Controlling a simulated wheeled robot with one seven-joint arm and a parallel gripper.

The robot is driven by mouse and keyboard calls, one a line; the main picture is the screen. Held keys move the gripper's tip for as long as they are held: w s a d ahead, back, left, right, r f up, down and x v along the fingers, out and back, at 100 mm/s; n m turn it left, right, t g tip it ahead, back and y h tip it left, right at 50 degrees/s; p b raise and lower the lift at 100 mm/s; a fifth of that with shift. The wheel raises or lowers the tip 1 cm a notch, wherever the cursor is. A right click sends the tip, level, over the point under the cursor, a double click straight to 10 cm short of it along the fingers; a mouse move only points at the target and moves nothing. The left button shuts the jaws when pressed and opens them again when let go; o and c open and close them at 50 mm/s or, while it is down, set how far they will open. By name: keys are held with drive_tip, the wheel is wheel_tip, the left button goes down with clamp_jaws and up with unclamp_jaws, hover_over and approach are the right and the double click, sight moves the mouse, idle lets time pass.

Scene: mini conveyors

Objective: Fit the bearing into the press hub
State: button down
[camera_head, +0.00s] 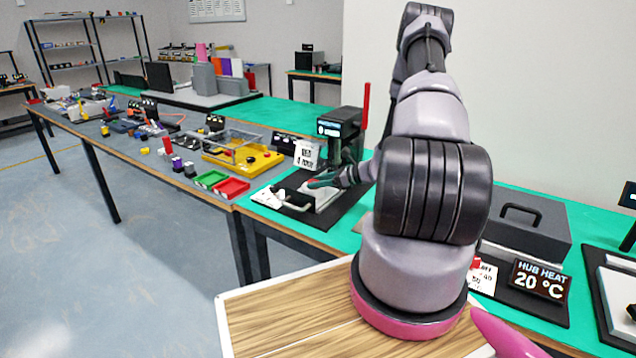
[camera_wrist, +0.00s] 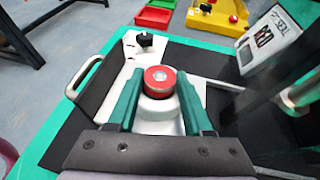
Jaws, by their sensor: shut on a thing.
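The bearing (camera_wrist: 159,75) is a red ring with a metal centre, seen between the fingertips in the wrist view. My gripper (camera_wrist: 159,84) has its teal fingers shut on it from both sides. A pale round hub (camera_wrist: 158,113) shows right below the bearing, on a white fixture. I cannot tell whether the bearing is seated in it or only over it. In the head view my gripper (camera_head: 320,182) is low over the white fixture (camera_head: 325,195), and the bearing is too small to make out clearly. The black press (camera_head: 340,130) with a red lever stands just behind.
A handle (camera_wrist: 83,75) and a black knob (camera_wrist: 144,39) are on the fixture's left side. A tilted display (camera_wrist: 268,38) stands at the right. Green and red trays (camera_head: 231,187) and a yellow fixture (camera_head: 243,160) lie to the left. A hub heat sign (camera_head: 540,281) stands at the right.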

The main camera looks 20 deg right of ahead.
drive_tip(key=shift+f, duration=0.25)
drive_tip(key=shift+c, duration=1.6)
unclamp_jaws()
drive_tip(key=shift+s+f, duration=0.1)
drive_tip(key=shift+f, duration=0.05)
drive_tip(key=shift+d+r, duration=0.15)
drive_tip(key=shift+r, duration=0.2)
drive_tip(key=v, duration=1.2)
drive_tip(key=s+a+r+n+g+h, duration=0.1)
drive_tip(key=s+a+r+n+g, duration=0.15)
drive_tip(key=a+r+n, duration=0.6)
drive_tip(key=s+a+r+n+g, duration=0.2)
drive_tip(key=a+r+n+g, duration=0.3)
drive_tip(key=r, duration=0.7)
drive_tip(key=s+a+r+n+t+h, duration=0.2)
drive_tip(key=s+a+r+n+h, duration=0.1)
drive_tip(key=s+r, duration=0.5)
drive_tip(key=s+a+r+n+t+h, duration=0.3)
drive_tip(key=s+r+n, duration=0.3)
drive_tip(key=s+r, duration=0.3)
drive_tip(key=shift+a+r+h, duration=0.2)
drive_tip(key=shift+r+h, duration=0.05)
drive_tip(key=shift+h, duration=0.05)
